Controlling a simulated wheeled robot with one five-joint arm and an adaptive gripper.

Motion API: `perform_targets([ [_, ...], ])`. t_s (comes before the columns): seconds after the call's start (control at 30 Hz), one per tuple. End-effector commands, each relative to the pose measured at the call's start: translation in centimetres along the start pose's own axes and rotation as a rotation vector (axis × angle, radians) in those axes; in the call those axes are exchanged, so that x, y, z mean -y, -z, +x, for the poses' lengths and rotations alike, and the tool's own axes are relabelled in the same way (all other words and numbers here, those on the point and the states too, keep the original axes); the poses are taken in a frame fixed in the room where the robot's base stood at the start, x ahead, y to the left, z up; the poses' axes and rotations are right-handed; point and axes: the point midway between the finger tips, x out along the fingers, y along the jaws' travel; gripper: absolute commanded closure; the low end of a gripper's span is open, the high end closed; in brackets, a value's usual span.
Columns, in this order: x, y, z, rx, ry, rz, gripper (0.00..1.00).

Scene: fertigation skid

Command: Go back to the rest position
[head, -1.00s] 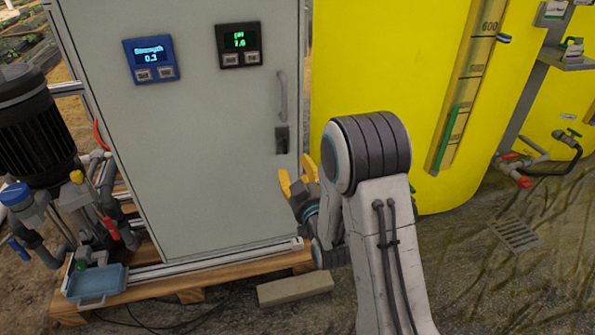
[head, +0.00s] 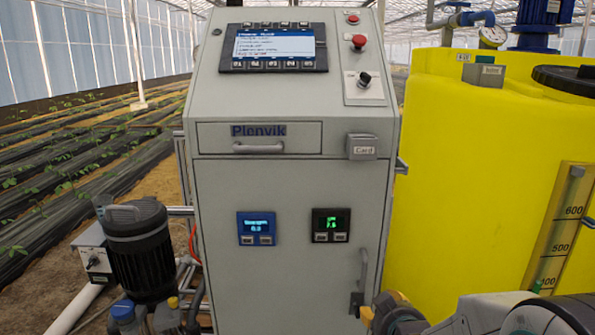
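My gripper (head: 382,311) is at the bottom edge of the head view, right of the cabinet door's lower handle. Its yellow fingers are partly cut off by the frame and partly hidden by my arm. I cannot tell whether the fingers are apart or together. My arm shows at the bottom right, folded low in front of the yellow tank (head: 440,190).
The grey control cabinet (head: 295,195) stands ahead with a screen (head: 273,46), drawer (head: 259,138), blue display (head: 256,228) and black display (head: 331,225). A black pump motor (head: 141,255) stands at left. Planted rows (head: 60,160) lie behind, left.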

Motion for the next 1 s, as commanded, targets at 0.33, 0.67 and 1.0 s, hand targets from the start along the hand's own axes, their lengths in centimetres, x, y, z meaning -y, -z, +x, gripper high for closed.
perform_targets([
  [0.33, 0.0, 6.0, -13.7, 0.287, 0.004, 0.002, 0.55],
  [0.67, -0.1, 8.4, -26.8, 0.55, 0.007, 0.003, 0.55],
  [1.0, -0.1, 8.7, -34.6, 0.709, 0.008, 0.004, 0.55],
])
